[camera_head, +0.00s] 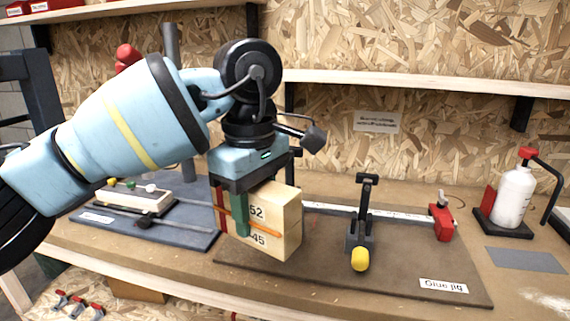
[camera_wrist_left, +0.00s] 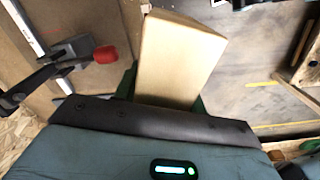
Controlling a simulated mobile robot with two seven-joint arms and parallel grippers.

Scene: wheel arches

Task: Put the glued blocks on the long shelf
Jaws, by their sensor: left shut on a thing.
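The glued blocks (camera_head: 284,222) are two pale wood pieces, one on the other, with "52" and "45" on their faces and an orange band around the side. They also show in the left wrist view (camera_wrist_left: 178,62), between the fingers. My left gripper (camera_head: 232,215) is shut on the blocks, with a green finger along the near face. The blocks are over the left part of the brown glue jig mat; I cannot tell whether they touch it. The long shelf (camera_head: 420,85) runs along the chipboard wall at upper right, and its visible part looks empty. My right gripper is not in view.
A toggle clamp (camera_head: 360,235) with a yellow tip and a red clamp (camera_head: 440,219) stand on the brown mat (camera_head: 400,281). A white bottle (camera_head: 513,195) with a red cap stands at right. A blue-grey board (camera_head: 185,235) with a button box (camera_head: 134,196) lies at left.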

